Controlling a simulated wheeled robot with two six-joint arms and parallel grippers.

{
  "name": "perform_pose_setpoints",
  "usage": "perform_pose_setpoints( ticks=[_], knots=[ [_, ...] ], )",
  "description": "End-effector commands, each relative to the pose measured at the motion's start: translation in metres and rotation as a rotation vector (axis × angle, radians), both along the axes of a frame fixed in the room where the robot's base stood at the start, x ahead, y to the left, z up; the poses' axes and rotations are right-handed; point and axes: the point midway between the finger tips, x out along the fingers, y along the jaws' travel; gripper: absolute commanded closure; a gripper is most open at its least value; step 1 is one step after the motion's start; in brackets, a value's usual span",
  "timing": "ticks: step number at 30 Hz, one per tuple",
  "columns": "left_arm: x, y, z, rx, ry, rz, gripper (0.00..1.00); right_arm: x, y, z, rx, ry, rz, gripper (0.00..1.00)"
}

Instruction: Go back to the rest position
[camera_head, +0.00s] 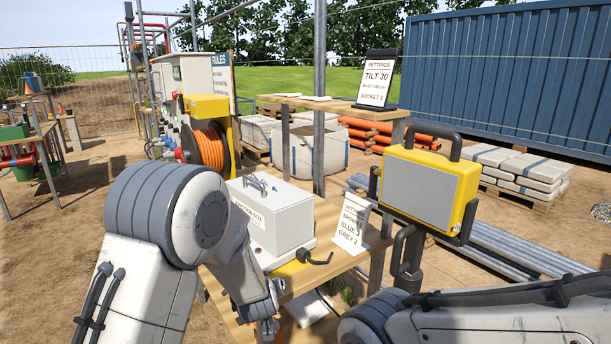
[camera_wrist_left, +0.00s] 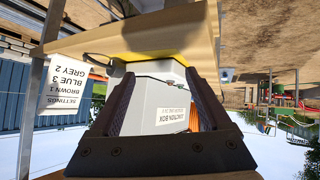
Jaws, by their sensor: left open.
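My left gripper (camera_head: 265,326) hangs low at the front edge of the wooden workbench, its arm coming in from the left. In the left wrist view, which is upside down, the two dark fingers of the left gripper (camera_wrist_left: 160,74) stand apart with nothing held between them. A white junction box (camera_head: 275,215) sits on the bench beyond the gripper. The box also shows between and behind the fingers in the wrist view (camera_wrist_left: 155,92). My right arm crosses the lower right of the head view; its gripper is out of frame.
A settings card (camera_head: 352,223) stands on the bench right of the box. A black cable end (camera_head: 315,258) sticks out in front of the box. A yellow work lamp (camera_head: 428,190) stands to the right.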

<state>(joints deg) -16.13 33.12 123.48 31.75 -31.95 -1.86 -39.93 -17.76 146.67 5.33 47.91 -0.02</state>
Motion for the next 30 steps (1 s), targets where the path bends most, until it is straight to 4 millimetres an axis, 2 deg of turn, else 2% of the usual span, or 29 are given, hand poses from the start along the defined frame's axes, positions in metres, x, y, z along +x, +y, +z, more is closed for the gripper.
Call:
perform_pose_setpoints(
  ticks=[1,3,9,15,22,30],
  knots=[
    [-0.022,0.011,0.009,-0.009,0.073,-0.041,0.19,0.000,0.000,0.000,0.000,0.000,0.000,1.00],
    [-0.055,0.021,0.012,-0.006,0.182,-0.100,0.19,0.000,0.000,0.000,0.000,0.000,0.000,1.00],
    [-0.133,0.047,0.015,0.026,0.407,-0.193,0.19,0.000,0.000,0.000,0.000,0.000,0.000,1.00],
    [-0.191,0.067,0.017,0.060,0.557,-0.241,0.19,0.000,0.000,0.000,0.000,0.000,0.000,1.00],
    [-0.249,0.090,0.019,0.104,0.701,-0.266,0.19,0.000,0.000,0.000,0.000,0.000,0.000,1.00],
    [-0.270,0.038,0.041,0.147,0.733,-0.438,0.19,0.000,0.000,0.006,0.000,0.000,0.000,1.00]
  ],
)
